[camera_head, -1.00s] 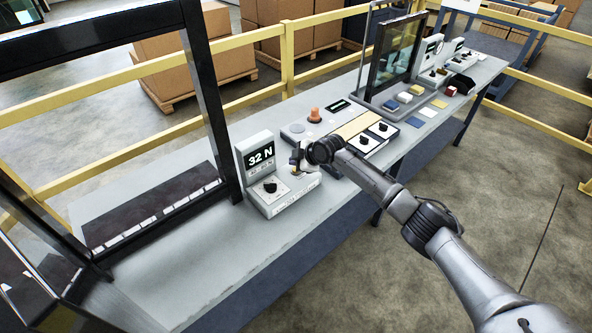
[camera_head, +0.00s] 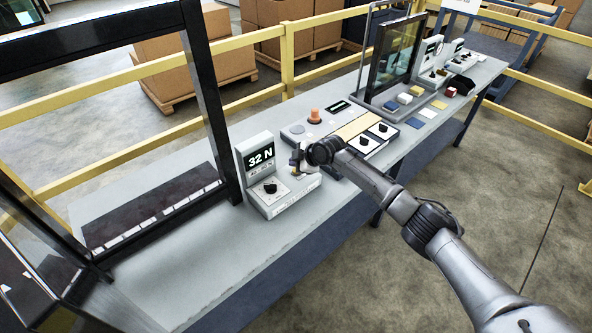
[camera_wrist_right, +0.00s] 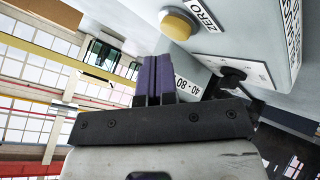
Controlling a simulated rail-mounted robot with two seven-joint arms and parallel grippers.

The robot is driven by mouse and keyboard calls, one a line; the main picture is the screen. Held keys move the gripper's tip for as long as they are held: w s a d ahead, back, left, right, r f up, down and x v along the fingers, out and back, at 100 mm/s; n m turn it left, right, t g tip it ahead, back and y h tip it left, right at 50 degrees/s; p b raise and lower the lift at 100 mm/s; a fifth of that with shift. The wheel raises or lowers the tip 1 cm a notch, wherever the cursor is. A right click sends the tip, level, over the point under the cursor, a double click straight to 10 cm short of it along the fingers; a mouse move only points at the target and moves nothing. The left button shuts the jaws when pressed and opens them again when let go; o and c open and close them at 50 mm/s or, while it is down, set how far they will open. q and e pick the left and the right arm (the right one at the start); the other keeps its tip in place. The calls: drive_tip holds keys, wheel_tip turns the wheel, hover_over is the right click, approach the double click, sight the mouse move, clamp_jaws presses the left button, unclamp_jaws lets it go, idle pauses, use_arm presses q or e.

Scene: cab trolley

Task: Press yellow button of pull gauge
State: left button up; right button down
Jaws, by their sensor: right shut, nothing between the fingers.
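The pull gauge (camera_head: 284,205) is a light grey box with an upright display (camera_head: 260,157) reading "32 N" and a black knob (camera_head: 270,188) on its sloped front. In the right wrist view its yellow button (camera_wrist_right: 177,24) is round, beside the "ZERO" label. My right gripper (camera_head: 297,158) is over the right part of the gauge and hides the button in the head view. Its purple fingers (camera_wrist_right: 153,60) are shut and empty. Their tips point at the area just below the button in the wrist view; I see a small gap, and contact cannot be told. My left gripper is not in view.
The gauge stands on a long grey bench (camera_head: 215,255). A panel with an orange knob (camera_head: 314,115) and a box with two black knobs (camera_head: 373,139) are to its right. A dark frame post (camera_head: 212,105) rises close on its left. The bench front is clear.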

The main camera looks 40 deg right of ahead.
idle(0.7)
drive_tip(key=shift+f, duration=0.1)
drive_tip(key=shift+f, duration=0.25)
